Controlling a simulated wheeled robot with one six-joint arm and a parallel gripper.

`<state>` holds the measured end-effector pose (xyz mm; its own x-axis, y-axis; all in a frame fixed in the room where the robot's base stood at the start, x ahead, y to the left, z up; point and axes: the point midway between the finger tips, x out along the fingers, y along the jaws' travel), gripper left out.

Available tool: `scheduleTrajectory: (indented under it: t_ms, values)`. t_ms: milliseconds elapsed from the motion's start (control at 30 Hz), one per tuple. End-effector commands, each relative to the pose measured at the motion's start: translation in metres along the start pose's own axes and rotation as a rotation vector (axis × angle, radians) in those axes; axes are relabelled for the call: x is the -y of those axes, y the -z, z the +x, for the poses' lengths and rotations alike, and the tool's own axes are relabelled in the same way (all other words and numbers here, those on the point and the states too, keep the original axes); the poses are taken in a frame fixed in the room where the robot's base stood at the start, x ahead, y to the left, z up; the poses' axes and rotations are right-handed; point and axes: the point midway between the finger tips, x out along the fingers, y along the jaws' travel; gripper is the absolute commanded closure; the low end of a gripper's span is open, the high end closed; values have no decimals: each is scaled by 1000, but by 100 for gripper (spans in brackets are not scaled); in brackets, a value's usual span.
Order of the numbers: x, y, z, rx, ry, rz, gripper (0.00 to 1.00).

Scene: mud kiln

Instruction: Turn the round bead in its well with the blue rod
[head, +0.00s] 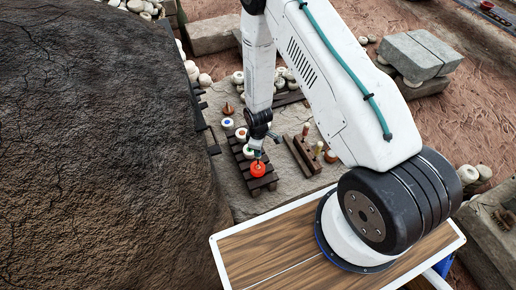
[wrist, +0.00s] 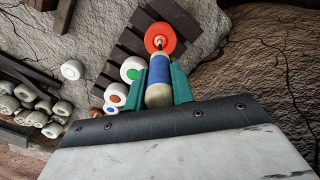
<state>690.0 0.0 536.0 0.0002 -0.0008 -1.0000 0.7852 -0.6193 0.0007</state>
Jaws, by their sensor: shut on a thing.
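In the wrist view my gripper (wrist: 162,92) has its green fingers shut on a rod with a blue band, the blue rod (wrist: 159,72). The rod's pale rounded end shows near me and its narrow tip points away, at the middle of the red round bead (wrist: 162,32). I cannot tell whether the tip touches the bead. In the head view the red bead (head: 258,169) sits on a dark slatted rack (head: 262,184), and my gripper (head: 257,153) is right above it. The well under the bead is hidden.
The dark mound (head: 100,130) rises close on the left. Bare stone (head: 240,205) lies in front.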

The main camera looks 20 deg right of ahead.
Motion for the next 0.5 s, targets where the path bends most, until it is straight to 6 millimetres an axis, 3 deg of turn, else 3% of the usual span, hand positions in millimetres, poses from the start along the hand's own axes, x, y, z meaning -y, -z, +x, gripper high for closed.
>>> scheduleTrajectory:
  t_ms: [267, 500]
  values:
    - [0, 0, 0, 0, 0, 25, 100]
    - [0, 0, 0, 0, 0, 354, 100]
